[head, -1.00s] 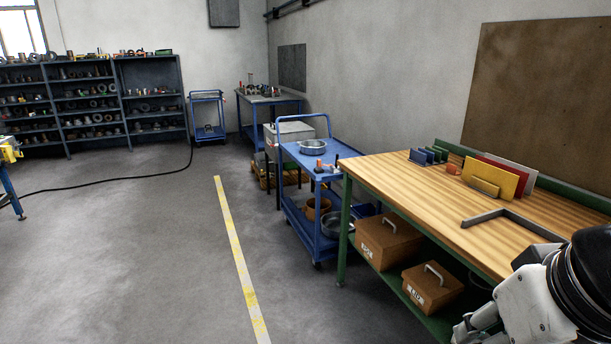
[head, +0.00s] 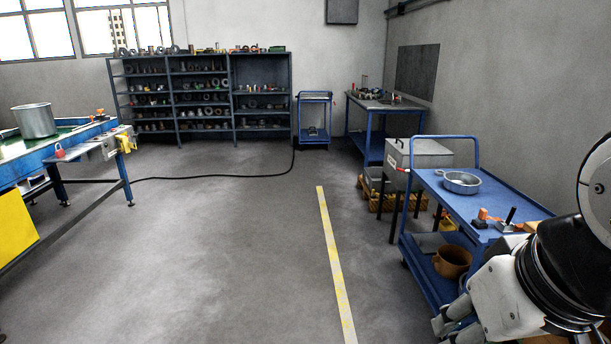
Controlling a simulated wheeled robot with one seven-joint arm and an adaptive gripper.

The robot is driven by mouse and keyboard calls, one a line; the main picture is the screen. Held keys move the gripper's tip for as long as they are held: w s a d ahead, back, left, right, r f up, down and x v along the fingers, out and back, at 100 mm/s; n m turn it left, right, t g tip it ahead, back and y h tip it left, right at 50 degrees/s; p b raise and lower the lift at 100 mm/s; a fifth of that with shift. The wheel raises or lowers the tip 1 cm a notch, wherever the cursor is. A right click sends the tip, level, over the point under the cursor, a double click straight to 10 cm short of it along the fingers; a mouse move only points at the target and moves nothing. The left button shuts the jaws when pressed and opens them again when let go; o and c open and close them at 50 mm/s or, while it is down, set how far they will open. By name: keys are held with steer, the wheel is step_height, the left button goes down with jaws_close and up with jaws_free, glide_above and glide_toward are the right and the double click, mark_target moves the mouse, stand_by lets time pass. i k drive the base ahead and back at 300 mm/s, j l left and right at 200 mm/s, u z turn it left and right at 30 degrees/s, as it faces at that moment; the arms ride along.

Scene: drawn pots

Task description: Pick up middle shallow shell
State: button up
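A shallow grey metal shell (head: 461,182) with small side handles sits upright on the top of the blue cart (head: 510,201) at the right. A tall grey pot (head: 35,120) stands on the bench at the far left. A brown pot (head: 453,262) is on the cart's lower shelf. I cannot tell which of these the task calls the middle one. My arm's white and black links fill the lower right corner and hide part of the cart. My gripper (head: 455,318) seems to be at their lower left end, apart from the shell; its fingers are not clear.
The blue-framed bench (head: 88,135) is at the left, with a yellow panel (head: 14,230) near me. A grey box on legs (head: 420,155) stands behind the cart. Shelves (head: 200,95) line the back. The floor around the yellow line (head: 335,265) is clear; a black cable (head: 215,175) crosses farther back.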

mark_target(465, 183)
steer(key=i+u, duration=0.15)
steer(key=i, duration=0.8)
steer(key=i+l+u, duration=0.1)
steer(key=i, duration=0.8)
steer(key=i+z, duration=0.3)
steer(key=i, duration=0.3)
steer(key=i+j+z, duration=0.3)
steer(key=i, duration=0.25)
steer(key=i+l+z, duration=0.2)
steer(key=z, duration=0.2)
steer(key=i+z, duration=0.75)
